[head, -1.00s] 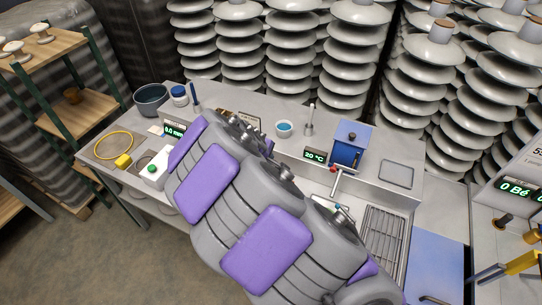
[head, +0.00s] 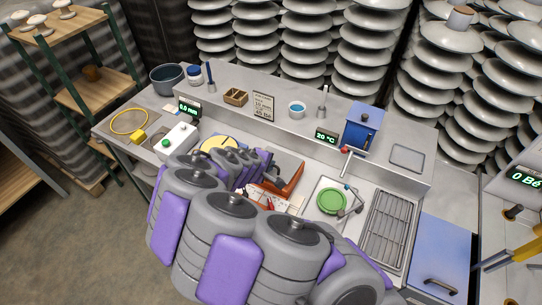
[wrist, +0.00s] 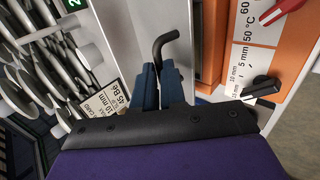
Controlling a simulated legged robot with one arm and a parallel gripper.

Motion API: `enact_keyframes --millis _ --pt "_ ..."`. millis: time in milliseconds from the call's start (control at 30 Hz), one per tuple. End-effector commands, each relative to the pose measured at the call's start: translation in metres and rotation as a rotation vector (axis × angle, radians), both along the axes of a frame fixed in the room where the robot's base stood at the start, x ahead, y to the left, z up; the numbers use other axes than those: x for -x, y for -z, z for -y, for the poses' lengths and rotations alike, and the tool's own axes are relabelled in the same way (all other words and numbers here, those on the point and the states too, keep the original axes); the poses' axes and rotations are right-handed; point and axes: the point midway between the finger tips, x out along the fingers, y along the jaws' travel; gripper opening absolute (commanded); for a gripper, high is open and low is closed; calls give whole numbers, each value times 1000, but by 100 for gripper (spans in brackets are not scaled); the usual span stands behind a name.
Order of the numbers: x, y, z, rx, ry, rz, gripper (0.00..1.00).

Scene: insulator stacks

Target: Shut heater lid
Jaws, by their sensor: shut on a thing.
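The heater is orange; in the head view its orange body (head: 292,181) shows beside a grey plate, partly hidden behind my arm. In the wrist view its orange panel (wrist: 262,45) fills the right, with a red knob, a black knob and temperature and mm marks. My gripper (wrist: 162,72) has its two blue fingers closed on a black bent handle (wrist: 163,45), whose hooked end sticks out past the fingertips. The handle's base and how far the lid stands open are hidden. In the head view my arm covers the fingers.
A green round piece (head: 332,201) lies in the sink area, beside a wire rack (head: 388,228). A blue box (head: 362,129) stands on the back ledge.

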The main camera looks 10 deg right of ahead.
Motion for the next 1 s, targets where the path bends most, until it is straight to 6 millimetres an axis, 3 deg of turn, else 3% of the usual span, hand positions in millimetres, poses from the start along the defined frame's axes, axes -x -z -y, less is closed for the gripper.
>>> enact_keyframes --millis 300,967,1000 --pt "10 23 -8 -2 -4 2 0" --pt "13 34 -9 -1 2 -5 0" --pt "13 34 -9 0 3 -6 14"
